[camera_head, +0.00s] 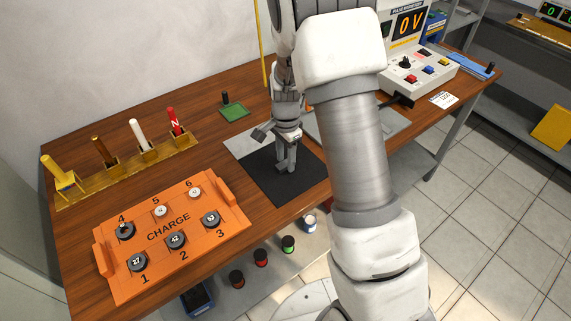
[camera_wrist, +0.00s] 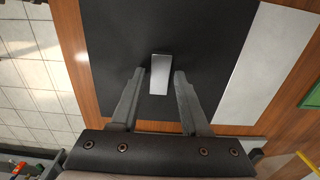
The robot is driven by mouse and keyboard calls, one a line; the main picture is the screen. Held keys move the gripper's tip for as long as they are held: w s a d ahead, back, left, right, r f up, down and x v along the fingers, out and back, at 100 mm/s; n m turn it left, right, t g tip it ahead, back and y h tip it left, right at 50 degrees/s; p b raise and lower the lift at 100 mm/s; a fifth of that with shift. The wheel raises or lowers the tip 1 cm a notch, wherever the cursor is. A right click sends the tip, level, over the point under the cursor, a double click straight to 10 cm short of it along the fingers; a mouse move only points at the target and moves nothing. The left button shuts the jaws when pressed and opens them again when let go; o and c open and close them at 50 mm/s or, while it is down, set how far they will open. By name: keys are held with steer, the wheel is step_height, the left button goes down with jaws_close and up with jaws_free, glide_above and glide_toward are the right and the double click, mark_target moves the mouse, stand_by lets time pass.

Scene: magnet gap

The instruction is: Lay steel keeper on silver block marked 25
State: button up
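A plain silver rectangular piece (camera_wrist: 161,75), which looks like the steel keeper, lies on the black mat (camera_wrist: 110,30) in the wrist view. I see no marking on it. My gripper (camera_head: 286,167) points down over the black mat in the head view. In the wrist view its two fingers are apart, one on each side of the silver piece, with gaps between. In the head view the piece is hidden by my gripper. I cannot make out a silver block marked 25 in either view; the small labels are hard to read.
An orange CHARGE tray (camera_head: 185,257) holds several numbered round pieces at front left. A wooden rack (camera_head: 128,172) with upright coloured rods stands behind it. A green pad (camera_head: 235,112) lies at the back. A meter (camera_head: 415,60) reading 0 V stands at right.

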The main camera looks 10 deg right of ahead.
jaws_close()
steer(key=shift+r+p, duration=1.95)
steer(key=shift+r, duration=0.6)
